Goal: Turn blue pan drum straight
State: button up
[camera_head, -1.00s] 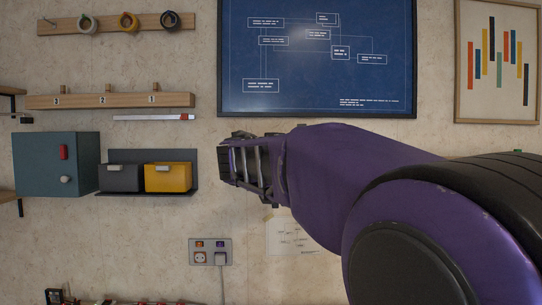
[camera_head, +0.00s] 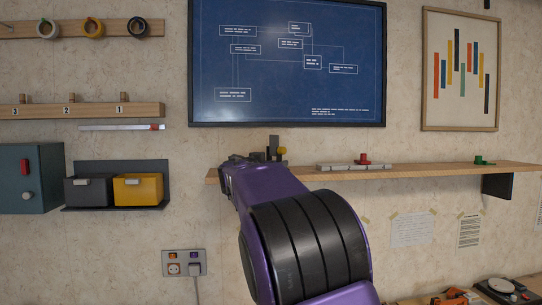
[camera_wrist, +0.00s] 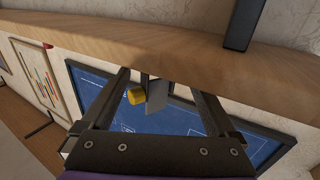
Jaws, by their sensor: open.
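No blue pan drum can be made out clearly in either view. A grey upright piece (camera_head: 273,147) with a yellow knob (camera_head: 282,151) stands at the left end of the wooden shelf, partly hidden by my gripper. In the wrist view the grey piece (camera_wrist: 158,93) and the yellow knob (camera_wrist: 136,96) show between my spread fingers. My gripper (camera_wrist: 162,84) is open, with nothing visibly clamped. In the head view my gripper (camera_head: 240,161) is at the shelf's left end; its fingertips are hard to tell apart there. Contact cannot be told.
The wooden shelf (camera_head: 420,171) runs right, carrying a red-topped item (camera_head: 363,159) and a green item (camera_head: 484,160). A blue diagram board (camera_head: 287,60) hangs above. A teal box (camera_head: 28,178) and a yellow bin (camera_head: 138,190) are at left.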

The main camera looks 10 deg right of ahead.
jog(key=shift+p+x, duration=0.55)
jog(key=shift+x, duration=1.1)
jog(key=shift+s, duration=0.1)
jog(key=c, duration=1.3)
jog(key=shift+f, duration=0.1)
